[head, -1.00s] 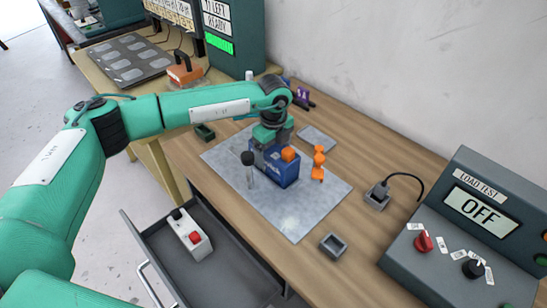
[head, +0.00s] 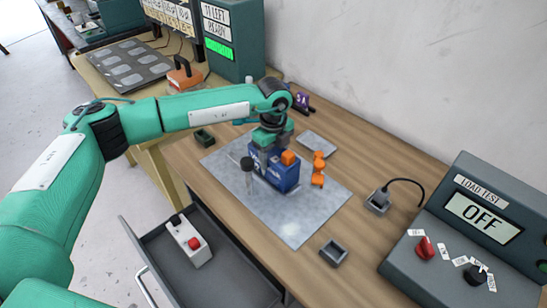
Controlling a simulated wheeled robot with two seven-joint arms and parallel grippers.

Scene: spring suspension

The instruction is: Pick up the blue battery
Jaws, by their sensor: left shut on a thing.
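The blue battery (head: 282,177) is a box with an orange part on top. It stands on the grey mat (head: 297,227) on the wooden bench. My left gripper (head: 264,150) comes down on it from above and is shut on it, at its far left end. The gripper's fingers are largely hidden behind the battery and wrist. I cannot tell whether the battery is clear of the mat. My right gripper is not in view.
A black-topped post (head: 247,165) stands just left of the battery, and an orange piece (head: 318,170) stands to its right. The load test box (head: 460,235) reads OFF. An open drawer (head: 225,270) holds a white box with a red button (head: 188,241). Small grey trays lie around the mat.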

